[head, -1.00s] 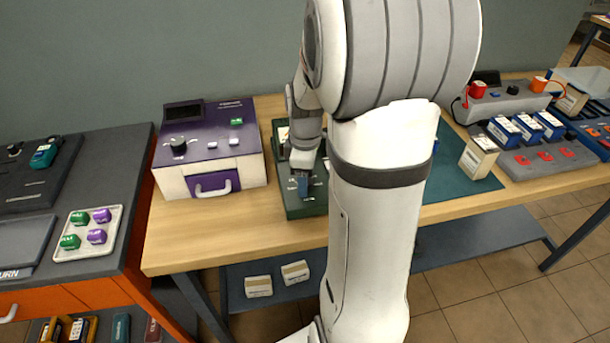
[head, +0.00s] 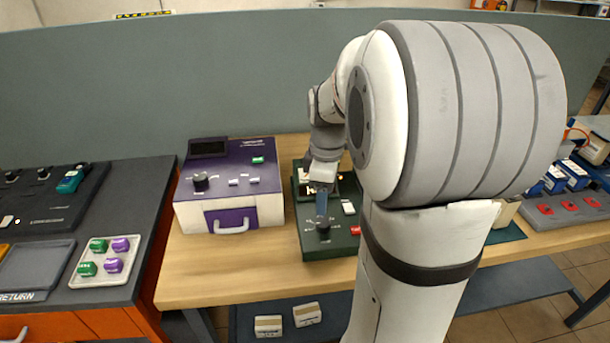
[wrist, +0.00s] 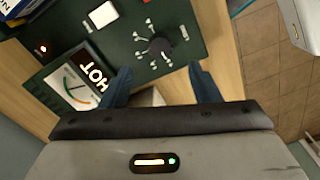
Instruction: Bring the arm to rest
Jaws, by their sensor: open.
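My gripper (head: 322,201) hangs over the dark green device (head: 313,243) on the wooden bench in the head view. In the wrist view my gripper (wrist: 160,84) is open, with its two blue fingers apart and nothing between them. Past the fingertips the green device (wrist: 124,58) shows a black knob (wrist: 160,48), a white button and a dial meter with a lit "HOT" sign (wrist: 98,76). The fingers look clear of the knob. My arm hides part of the bench in the head view.
A purple and white box (head: 229,186) stands left of the green device. A grey cabinet at the left holds a white tray (head: 104,262) with green and purple blocks. Blue batteries (head: 573,174) and a grey block with red parts (head: 563,207) are at the right.

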